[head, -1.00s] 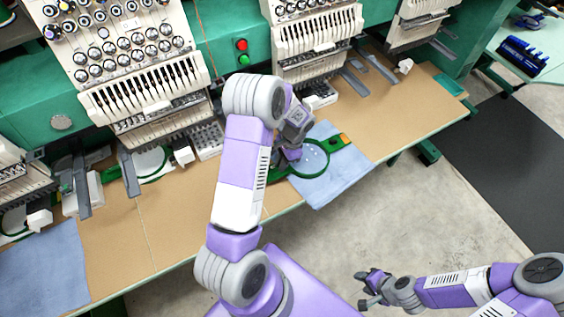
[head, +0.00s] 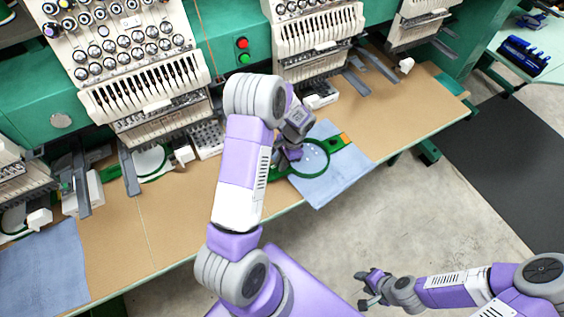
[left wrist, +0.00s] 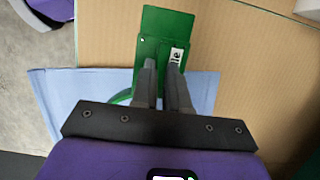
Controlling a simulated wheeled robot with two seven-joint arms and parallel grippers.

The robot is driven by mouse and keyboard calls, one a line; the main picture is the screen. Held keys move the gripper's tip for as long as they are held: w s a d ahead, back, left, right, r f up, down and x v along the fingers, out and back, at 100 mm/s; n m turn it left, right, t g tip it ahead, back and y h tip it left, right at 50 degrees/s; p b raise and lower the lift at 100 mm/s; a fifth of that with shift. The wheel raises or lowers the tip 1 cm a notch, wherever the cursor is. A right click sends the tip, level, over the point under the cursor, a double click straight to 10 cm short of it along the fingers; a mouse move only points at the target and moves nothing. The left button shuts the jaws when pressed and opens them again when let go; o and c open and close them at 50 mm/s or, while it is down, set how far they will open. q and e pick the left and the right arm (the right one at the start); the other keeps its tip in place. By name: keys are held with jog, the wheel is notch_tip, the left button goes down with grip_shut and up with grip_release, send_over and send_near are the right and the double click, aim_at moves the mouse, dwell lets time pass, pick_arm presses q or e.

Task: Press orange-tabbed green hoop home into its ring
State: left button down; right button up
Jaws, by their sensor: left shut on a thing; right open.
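The green hoop (head: 327,162) lies at the table's front edge in the head view, around a pale blue cloth (head: 340,184) that hangs over the edge. The orange tab (head: 346,138) shows at its far right end. My left gripper (head: 292,153) is at the hoop's left side. In the left wrist view its fingers (left wrist: 162,70) are shut on a green bracket (left wrist: 168,22) with a white label; part of a green rim shows beside them over the cloth. Whether hoop and ring are fully seated cannot be told. My right gripper (head: 368,288) is open and empty, over the floor.
Embroidery machine heads (head: 150,90) stand along the back, with grey arms (head: 130,172) reaching over the tan table (head: 190,205).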

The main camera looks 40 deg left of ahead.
pick_arm(q)
jog(key=shift+f, duration=0.25)
jog(key=shift+f+b, duration=0.25)
jog(key=shift+b, duration=0.05)
jog(key=shift+f+b, duration=0.45)
jog(key=shift+f, duration=0.05)
dwell(1.0)
dwell(0.4)
jog(key=c, duration=1.1)
grip_release()
jog(key=shift+o, duration=0.2)
jog(key=v, duration=0.7)
jog(key=shift+w+r+p, duration=0.1)
jog(key=shift+r+p, duration=0.2)
jog(key=shift+f, duration=0.1)
